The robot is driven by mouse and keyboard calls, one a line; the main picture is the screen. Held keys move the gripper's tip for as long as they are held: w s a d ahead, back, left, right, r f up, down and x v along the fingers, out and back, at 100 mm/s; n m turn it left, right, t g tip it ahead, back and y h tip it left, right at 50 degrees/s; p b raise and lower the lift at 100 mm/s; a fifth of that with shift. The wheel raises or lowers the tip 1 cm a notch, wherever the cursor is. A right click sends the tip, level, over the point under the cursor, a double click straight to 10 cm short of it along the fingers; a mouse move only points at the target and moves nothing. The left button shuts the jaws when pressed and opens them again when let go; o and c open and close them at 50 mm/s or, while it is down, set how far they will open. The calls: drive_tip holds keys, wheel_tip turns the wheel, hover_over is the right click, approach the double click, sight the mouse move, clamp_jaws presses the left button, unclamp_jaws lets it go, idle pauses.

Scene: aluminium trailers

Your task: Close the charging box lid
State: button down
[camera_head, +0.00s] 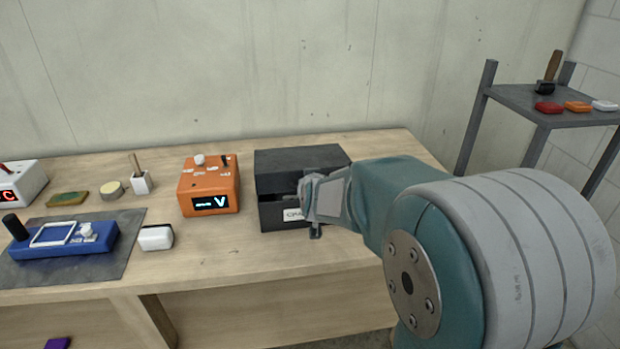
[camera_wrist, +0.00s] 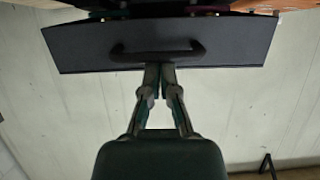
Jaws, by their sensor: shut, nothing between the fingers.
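The charging box (camera_head: 280,213) is black, with a white label on its front, and stands on the wooden bench. Its dark lid (camera_head: 290,165) sits over the box, with a dark gap seeming to show between lid and base, so it looks not fully down. In the wrist view the lid (camera_wrist: 215,42) is a dark panel with a black bar handle (camera_wrist: 155,52). My gripper (camera_wrist: 160,68) is shut and empty, its fingertips at or very near the handle; contact is unclear. In the head view my gripper (camera_head: 312,205) covers the box's right front.
An orange device (camera_head: 208,190) with a lit display stands left of the box. A blue device (camera_head: 65,242) lies on a dark mat, with a small white box (camera_head: 156,237) beside it. A grey shelf (camera_head: 545,105) stands at right. The bare bench front (camera_head: 230,262) is clear.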

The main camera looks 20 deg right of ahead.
drive_tip(key=shift+s+f, duration=0.15)
drive_tip(key=shift+f, duration=2.65)
drive_tip(key=r, duration=0.2)
drive_tip(key=w+r, duration=0.1)
drive_tip(key=r, duration=0.1)
drive_tip(key=shift+w+d+r, duration=0.1)
drive_tip(key=shift+d+r, duration=0.1)
drive_tip(key=shift+a+r, duration=0.1)
drive_tip(key=shift+r, duration=0.2)
drive_tip(key=s+a+f, duration=0.1)
drive_tip(key=s+f, duration=0.3)
drive_tip(key=s, duration=0.4)
drive_tip(key=s+a+r+g, duration=0.2)
drive_tip(key=s, duration=0.6)
drive_tip(key=s+a+r+n+g+y, duration=0.1)
drive_tip(key=s+a+r+g, duration=0.1)
drive_tip(key=s, duration=0.6)
drive_tip(key=s+a+r+n+g+y, duration=0.1)
drive_tip(key=s+a+r+g, duration=0.1)
drive_tip(key=s, duration=0.6)
drive_tip(key=shift+a+g, duration=0.6)
drive_tip(key=shift+a, duration=0.35)
